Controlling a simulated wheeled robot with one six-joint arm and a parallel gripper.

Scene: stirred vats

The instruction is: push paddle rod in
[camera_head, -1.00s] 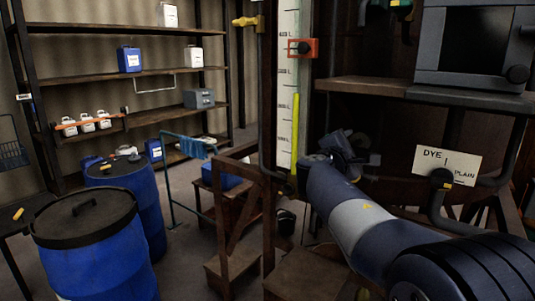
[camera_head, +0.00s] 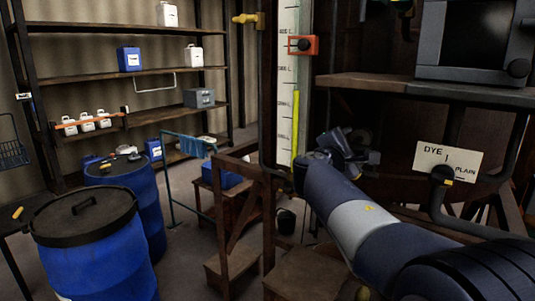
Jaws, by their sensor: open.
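I cannot pick out the paddle rod in this view. My arm reaches from the lower right towards the middle, and my gripper (camera_head: 362,153) is at its far end, small and dark, below the right-hand shelf. It is partly hidden by my own wrist, and its fingers are hard to make out. I see nothing held in it. The inside of a vat does not show clearly here.
A level gauge (camera_head: 287,100) with a red-framed marker (camera_head: 303,45) stands left of my wrist. A DYE/PLAIN sign (camera_head: 448,158) hangs at the right, under a shelf (camera_head: 400,86) with a monitor (camera_head: 474,38). Blue drums (camera_head: 95,250) stand at left; wooden steps (camera_head: 232,235) stand mid-view.

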